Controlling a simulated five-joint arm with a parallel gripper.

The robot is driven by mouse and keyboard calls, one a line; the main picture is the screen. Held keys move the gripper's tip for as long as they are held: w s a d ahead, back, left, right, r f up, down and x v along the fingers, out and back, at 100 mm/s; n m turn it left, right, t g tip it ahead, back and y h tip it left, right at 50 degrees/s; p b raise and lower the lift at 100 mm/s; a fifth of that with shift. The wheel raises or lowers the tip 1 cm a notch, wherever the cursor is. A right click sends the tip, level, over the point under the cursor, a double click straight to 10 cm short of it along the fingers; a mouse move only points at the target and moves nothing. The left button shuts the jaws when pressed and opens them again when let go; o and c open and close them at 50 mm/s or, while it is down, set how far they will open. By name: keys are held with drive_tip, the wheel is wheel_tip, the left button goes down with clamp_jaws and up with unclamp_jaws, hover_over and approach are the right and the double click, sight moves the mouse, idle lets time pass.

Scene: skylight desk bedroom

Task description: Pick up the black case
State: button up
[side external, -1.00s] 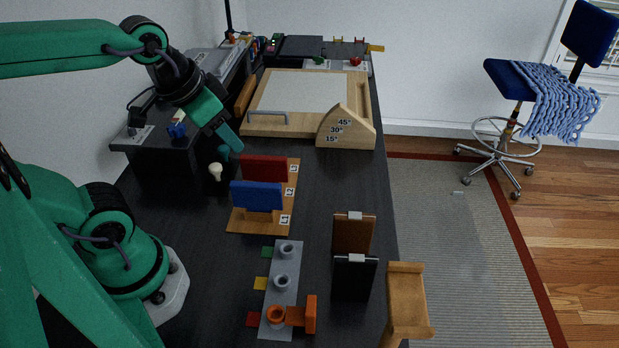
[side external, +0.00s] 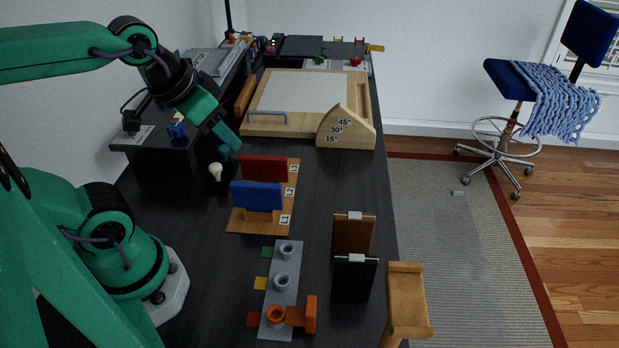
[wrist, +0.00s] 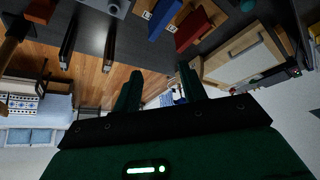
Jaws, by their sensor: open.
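The black case (side external: 355,279) stands upright on the dark desk near its right edge, with a silver clip on its top. It stands just in front of a similar brown case (side external: 353,236). In the wrist view the black case (wrist: 68,40) seems to be the dark upright shape at upper left. My gripper (side external: 229,144) is over the left side of the desk, well away from the black case, up and to its left. In the wrist view my gripper (wrist: 160,82) has its two green fingers apart with nothing between them.
A red block (side external: 264,168) and a blue block (side external: 257,196) stand on a wooden base between my gripper and the cases. A grey peg strip (side external: 282,305) with an orange piece (side external: 310,314) lies left of the black case. A wooden stand (side external: 405,300) is close on its right.

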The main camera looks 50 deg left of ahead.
drive_tip(key=shift+r, duration=0.1)
wheel_tip(320, 180, up, 4)
drive_tip(key=m+g, duration=0.6)
drive_tip(key=m, duration=0.3)
hover_over(356, 258)
wheel_tip(356, 258, down, 19)
drive_tip(key=shift+r, duration=0.1)
idle(0.5)
drive_tip(key=shift+f, duration=2.65)
